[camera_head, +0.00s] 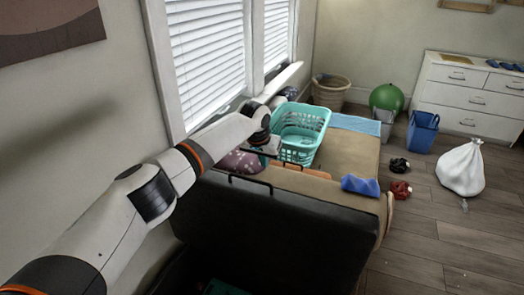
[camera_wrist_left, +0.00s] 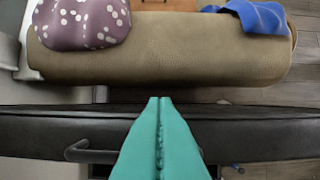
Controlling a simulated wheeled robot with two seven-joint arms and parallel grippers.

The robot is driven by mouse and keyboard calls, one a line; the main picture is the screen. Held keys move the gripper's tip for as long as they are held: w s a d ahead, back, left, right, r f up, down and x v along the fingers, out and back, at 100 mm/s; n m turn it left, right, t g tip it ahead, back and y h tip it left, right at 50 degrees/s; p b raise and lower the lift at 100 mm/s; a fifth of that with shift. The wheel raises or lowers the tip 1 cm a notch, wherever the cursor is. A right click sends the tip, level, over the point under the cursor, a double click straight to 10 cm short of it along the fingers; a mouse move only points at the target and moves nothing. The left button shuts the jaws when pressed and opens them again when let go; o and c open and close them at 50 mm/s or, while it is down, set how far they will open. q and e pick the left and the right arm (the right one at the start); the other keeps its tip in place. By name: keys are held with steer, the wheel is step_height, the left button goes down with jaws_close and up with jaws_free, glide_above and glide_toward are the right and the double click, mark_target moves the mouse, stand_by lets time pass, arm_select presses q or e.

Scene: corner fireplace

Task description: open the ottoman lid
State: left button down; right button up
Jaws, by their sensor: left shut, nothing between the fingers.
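The black ottoman lid (camera_head: 270,235) stands raised as a broad dark panel in the foreground, with a bar handle (camera_head: 250,183) at its upper edge. Below it at the bottom left is a dark interior with something green, mostly cut off. In the left wrist view the black lid (camera_wrist_left: 265,135) runs across behind my fingers, with a handle (camera_wrist_left: 88,152) left of them. My left gripper (camera_wrist_left: 160,100) has teal fingers shut together and empty. In the head view it (camera_head: 266,158) is past the lid's upper edge, near the teal basket. I cannot tell whether it touches the lid. My right gripper is not in view.
Beyond the lid is a tan bench (camera_head: 350,155) with a teal basket (camera_head: 312,140), a spotted cushion (camera_head: 238,163) and a blue cloth (camera_head: 360,185). A wall and window are close on the left.

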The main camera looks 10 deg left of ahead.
mark_target(259, 190)
arm_select(q)
steer(key=shift+s+a+f+p, duration=0.25)
steer(key=shift+s+f, duration=0.1)
steer(key=shift+s, duration=0.25)
steer(key=shift+s+a+f+p, duration=0.1)
steer(key=shift+s+f+p, duration=0.15)
steer(key=shift+s, duration=0.35)
steer(key=shift+s+f, duration=0.4)
